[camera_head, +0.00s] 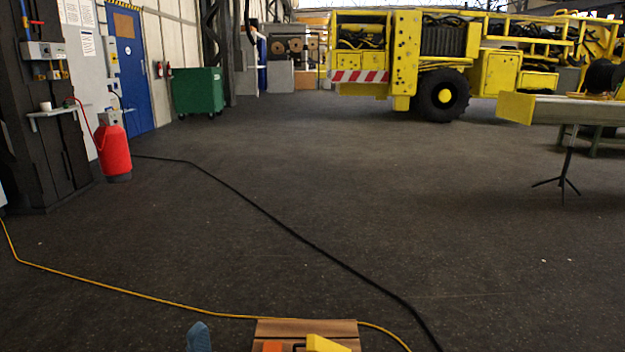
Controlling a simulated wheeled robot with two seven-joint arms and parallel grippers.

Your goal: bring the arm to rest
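Neither of my grippers can be made out in the head view, and no arm clearly shows. At the bottom edge a small brown wooden surface (305,328) comes into view, cut off by the frame. A yellow piece (327,344) and an orange piece (272,346) lie on or over it, with a thin dark piece between them. A blue-grey rounded piece (199,337) stands to the left of the wood; I cannot tell what it belongs to.
A yellow cable (130,292) and a black cable (300,238) cross the dark floor (480,240). A red cylinder (115,152) and green bin (198,91) stand at left. A yellow vehicle (405,55) is at the back; a thin stand (562,178) supports a beam at right. Mid-floor is mostly open.

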